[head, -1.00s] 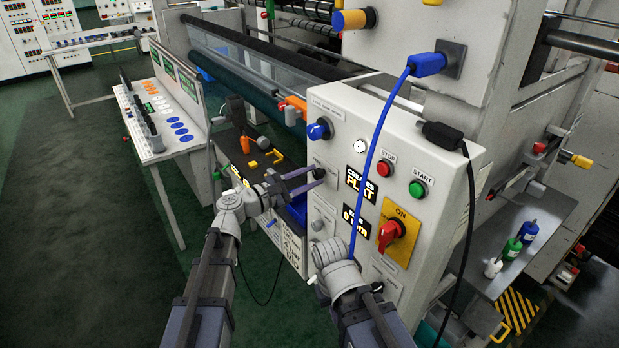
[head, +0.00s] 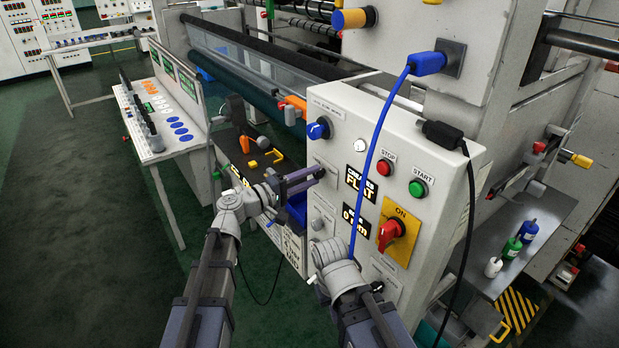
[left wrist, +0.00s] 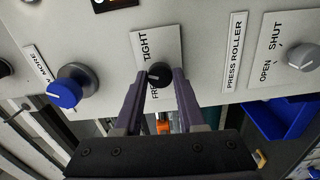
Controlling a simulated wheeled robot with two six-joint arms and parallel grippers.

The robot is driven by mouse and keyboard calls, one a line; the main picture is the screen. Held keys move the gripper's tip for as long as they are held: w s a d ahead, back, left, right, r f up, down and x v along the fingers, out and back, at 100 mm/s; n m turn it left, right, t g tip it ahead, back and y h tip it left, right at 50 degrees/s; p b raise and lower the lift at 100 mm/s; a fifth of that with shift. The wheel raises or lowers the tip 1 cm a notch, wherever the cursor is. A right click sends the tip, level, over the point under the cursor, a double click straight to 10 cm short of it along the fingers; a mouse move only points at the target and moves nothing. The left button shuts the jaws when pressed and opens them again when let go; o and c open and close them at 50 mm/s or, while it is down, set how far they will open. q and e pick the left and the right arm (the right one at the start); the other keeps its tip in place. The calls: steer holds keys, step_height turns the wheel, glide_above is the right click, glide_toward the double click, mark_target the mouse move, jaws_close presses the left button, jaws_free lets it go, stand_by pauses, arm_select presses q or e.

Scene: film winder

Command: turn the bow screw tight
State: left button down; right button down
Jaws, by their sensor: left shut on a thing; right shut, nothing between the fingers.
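The bow screw is a small black knob (left wrist: 159,75) on the grey panel, on a plate marked TIGHT and FREE in the left wrist view. My left gripper (left wrist: 158,92) is shut on it, one finger on each side. In the head view my left gripper (head: 318,175) reaches the panel's left part, and its fingers hide the knob. I cannot tell the knob's exact setting. My right gripper (head: 326,250) is low in front of the panel, shut and empty; its fingers are mostly hidden by its own wrist.
A blue knob (left wrist: 65,93) sits left of the screw in the wrist view, and a grey OPEN/SHUT knob (left wrist: 302,57) right. A blue cable (head: 371,165) hangs before the panel near the red stop button (head: 384,169) and the red switch (head: 392,233).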

arm_select(q)
steer(key=m, duration=0.3)
steer(key=shift+f+m, duration=0.1)
steer(key=shift+m, duration=2.4)
steer(key=c, duration=0.5)
jaws_free()
steer(key=shift+s+a, duration=0.1)
steer(key=v, duration=0.7)
steer(key=shift+a, duration=0.2)
steer(key=shift+s, duration=0.15)
